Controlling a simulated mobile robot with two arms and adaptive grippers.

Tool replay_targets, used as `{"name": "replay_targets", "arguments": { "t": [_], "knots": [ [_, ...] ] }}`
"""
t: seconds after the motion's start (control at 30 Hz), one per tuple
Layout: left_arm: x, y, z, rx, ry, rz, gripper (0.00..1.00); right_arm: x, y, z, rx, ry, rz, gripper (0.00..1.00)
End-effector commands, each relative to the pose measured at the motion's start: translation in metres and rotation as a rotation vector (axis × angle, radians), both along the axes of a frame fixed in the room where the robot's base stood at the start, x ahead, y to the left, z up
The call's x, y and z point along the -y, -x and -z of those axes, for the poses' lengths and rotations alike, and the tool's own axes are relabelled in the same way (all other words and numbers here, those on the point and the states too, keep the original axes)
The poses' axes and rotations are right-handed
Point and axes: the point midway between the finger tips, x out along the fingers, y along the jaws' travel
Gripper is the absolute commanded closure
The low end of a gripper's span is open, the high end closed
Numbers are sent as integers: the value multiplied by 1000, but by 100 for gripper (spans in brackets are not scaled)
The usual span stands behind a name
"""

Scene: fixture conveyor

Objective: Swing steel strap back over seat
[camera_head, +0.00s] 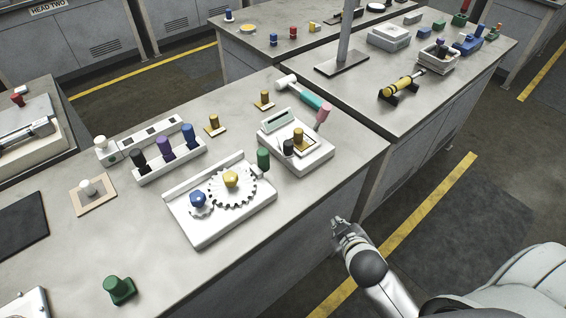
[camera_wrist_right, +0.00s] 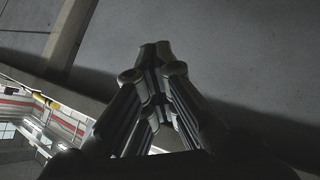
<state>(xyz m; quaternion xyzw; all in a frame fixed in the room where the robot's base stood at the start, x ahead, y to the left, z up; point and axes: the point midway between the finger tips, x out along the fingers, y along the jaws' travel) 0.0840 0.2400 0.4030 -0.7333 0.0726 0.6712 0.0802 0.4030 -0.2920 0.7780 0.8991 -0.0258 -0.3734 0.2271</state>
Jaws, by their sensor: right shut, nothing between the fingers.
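My right gripper (camera_head: 338,226) is shut and empty in the head view. It hangs over the aisle floor, off the front edge of the near bench, and touches nothing. In the right wrist view its fingertips (camera_wrist_right: 157,50) meet, with nothing between them. I cannot clearly make out a steel strap over a seat. A pale fixture with a long steel bar (camera_head: 28,132) lies at the far left of the head view. A corner of a pale metal plate (camera_head: 25,304) shows at the bottom left, mostly cut off. My left gripper is not in view.
The near bench (camera_head: 235,268) carries a gear plate (camera_head: 205,238), a block with coloured knobs (camera_head: 172,173), a scale-like device (camera_head: 312,160) and a green knobbed piece (camera_head: 118,290). A yellow cylinder (camera_head: 398,88) rests on the far bench. The floor aisle right of the near bench is clear.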

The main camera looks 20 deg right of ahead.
Motion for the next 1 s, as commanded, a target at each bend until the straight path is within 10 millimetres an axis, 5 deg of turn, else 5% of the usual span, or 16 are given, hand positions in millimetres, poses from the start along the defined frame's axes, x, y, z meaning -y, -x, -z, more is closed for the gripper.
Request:
{"name": "replay_targets", "arguments": {
  "t": [0.2, 0.5, 0.7, 1.0],
  "knots": [
    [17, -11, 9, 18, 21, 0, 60, 26, -39, -109, 308, 200, -67, 100],
    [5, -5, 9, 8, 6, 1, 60, 18, -77, -177, 620, 497, -336, 100],
    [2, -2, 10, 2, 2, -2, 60, -15, -86, -189, 777, 708, -666, 100],
    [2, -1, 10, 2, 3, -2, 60, -50, -73, -162, 834, 851, -1063, 100]
  ]
}}
